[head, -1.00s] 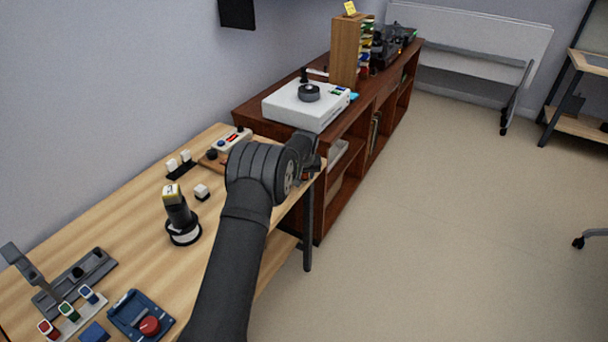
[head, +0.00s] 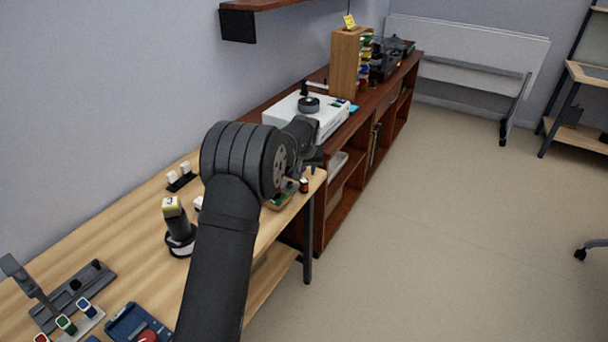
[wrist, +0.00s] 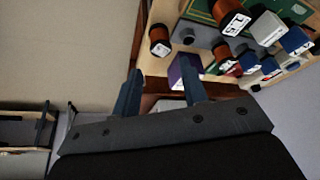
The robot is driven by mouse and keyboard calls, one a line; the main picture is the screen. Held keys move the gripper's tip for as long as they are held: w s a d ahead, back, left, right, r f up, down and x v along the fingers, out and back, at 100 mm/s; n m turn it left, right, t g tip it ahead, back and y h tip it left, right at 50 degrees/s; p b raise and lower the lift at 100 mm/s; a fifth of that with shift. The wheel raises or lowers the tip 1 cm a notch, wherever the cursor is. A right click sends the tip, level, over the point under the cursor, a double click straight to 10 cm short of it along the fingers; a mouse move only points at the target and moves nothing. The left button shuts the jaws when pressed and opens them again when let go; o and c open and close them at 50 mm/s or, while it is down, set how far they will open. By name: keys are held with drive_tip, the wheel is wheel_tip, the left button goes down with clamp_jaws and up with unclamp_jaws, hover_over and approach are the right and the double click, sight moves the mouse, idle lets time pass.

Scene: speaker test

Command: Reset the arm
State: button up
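My arm rises from the bottom of the head view over the wooden workbench (head: 118,248). My gripper is mostly hidden behind its own wrist in that view. In the wrist view my gripper (wrist: 160,76) shows two blue-grey fingers standing apart with a clear gap. Nothing is seen held between them. A purple block (wrist: 176,74) shows beyond the gap, and I cannot tell how far away it is.
A white turntable-like device (head: 283,116) and a wooden rack (head: 344,68) stand on the brown cabinet (head: 341,203). A dark device with a yellow-topped head (head: 174,219) stands on the bench. A wall shelf (head: 238,26) hangs above. Open floor lies right.

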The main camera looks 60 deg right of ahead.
sight(304, 181)
idle(0.4)
drive_tip(key=x, duration=1.2)
drive_tip(key=shift+a+f, duration=0.15)
drive_tip(key=shift+r, duration=1.15)
drive_tip(key=shift+f, duration=0.85)
drive_tip(key=v, duration=1)
drive_tip(key=shift+s+r, duration=0.15)
drive_tip(key=shift+r, duration=0.2)
drive_tip(key=shift+a, duration=0.1)
